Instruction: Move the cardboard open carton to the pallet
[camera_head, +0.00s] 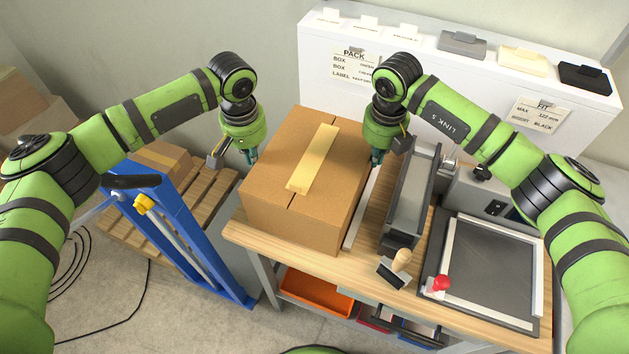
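A brown cardboard carton (275,190) stands upright on the left end of the wooden workbench. Its top flaps look closed, with a strip of tan tape along the seam. My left gripper (251,156) points down at the carton's far left edge. My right gripper (376,158) points down by its right edge. I cannot tell whether either one touches the carton, and their finger gaps are too small to read. The wooden pallet (212,190) lies on the floor to the left, partly hidden by my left arm and a blue frame; another carton (160,157) shows over it.
The blue frame (188,225) stands between the pallet and the bench (390,285). Right of the carton are a grey roller trough (411,195), a wooden-handled stamp (400,262) and a dark-topped machine (487,265) with a red knob. A white panel rises behind.

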